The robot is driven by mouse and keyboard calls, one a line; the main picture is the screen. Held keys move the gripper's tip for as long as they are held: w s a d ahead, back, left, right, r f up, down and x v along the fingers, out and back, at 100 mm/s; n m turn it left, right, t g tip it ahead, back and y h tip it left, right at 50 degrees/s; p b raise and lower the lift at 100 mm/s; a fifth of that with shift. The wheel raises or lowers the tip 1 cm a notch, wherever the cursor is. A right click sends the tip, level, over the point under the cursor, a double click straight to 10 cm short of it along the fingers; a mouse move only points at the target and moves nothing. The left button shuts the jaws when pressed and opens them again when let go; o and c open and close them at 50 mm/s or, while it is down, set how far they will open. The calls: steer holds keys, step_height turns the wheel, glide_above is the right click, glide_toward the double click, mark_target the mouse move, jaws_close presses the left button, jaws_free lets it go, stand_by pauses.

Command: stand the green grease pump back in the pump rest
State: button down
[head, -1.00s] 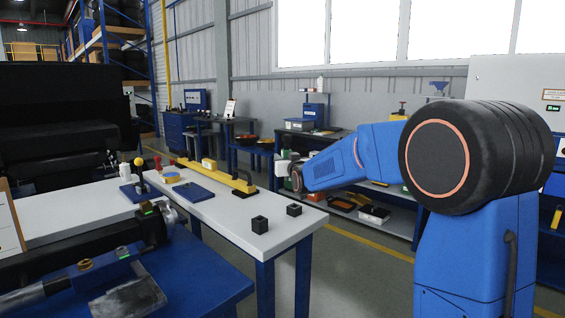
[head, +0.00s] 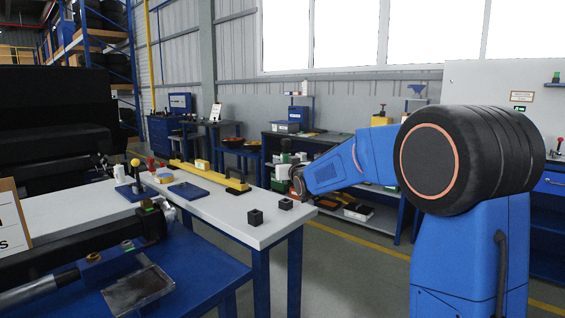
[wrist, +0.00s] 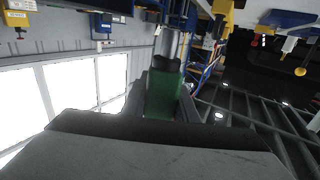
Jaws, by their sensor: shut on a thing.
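The green grease pump (wrist: 162,98) is between the jaws of my gripper (wrist: 165,92) in the wrist view, with a grey metal part beyond its dark collar. The jaws are shut on its green body. In the head view, my gripper (head: 291,174) is beyond the right end of the white bench, mostly hidden behind my wrist. Part of the held pump (head: 286,146) seems to show above it, small and dark. Two small black blocks (head: 255,216) stand on the near right end of the bench. I cannot tell which thing is the pump rest.
The white bench (head: 225,212) carries a yellow bar (head: 205,176) and a blue plate (head: 190,190). A blue table (head: 190,285) with dark machine parts is at the near left. A shelf bench (head: 350,150) stands by the wall. Floor shows between the benches.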

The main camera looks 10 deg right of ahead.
steer(key=shift+f, duration=2.55)
steer(key=shift+f, duration=2)
steer(key=c, duration=1.3)
jaws_free()
steer(key=shift+c, duration=0.2)
steer(key=s+d+f+g, duration=0.1)
steer(key=s+f+g, duration=0.3)
steer(key=s, duration=1.6)
steer(key=s+d+f+g+h, duration=0.1)
steer(key=s+f+g, duration=0.3)
steer(key=s, duration=1.6)
steer(key=s+d+f+m+g, duration=0.1)
steer(key=s+d+f+g, duration=0.2)
steer(key=s, duration=1.7)
steer(key=shift+f+g+h, duration=0.4)
steer(key=shift+f+g, duration=0.15)
steer(key=shift+g, duration=0.45)
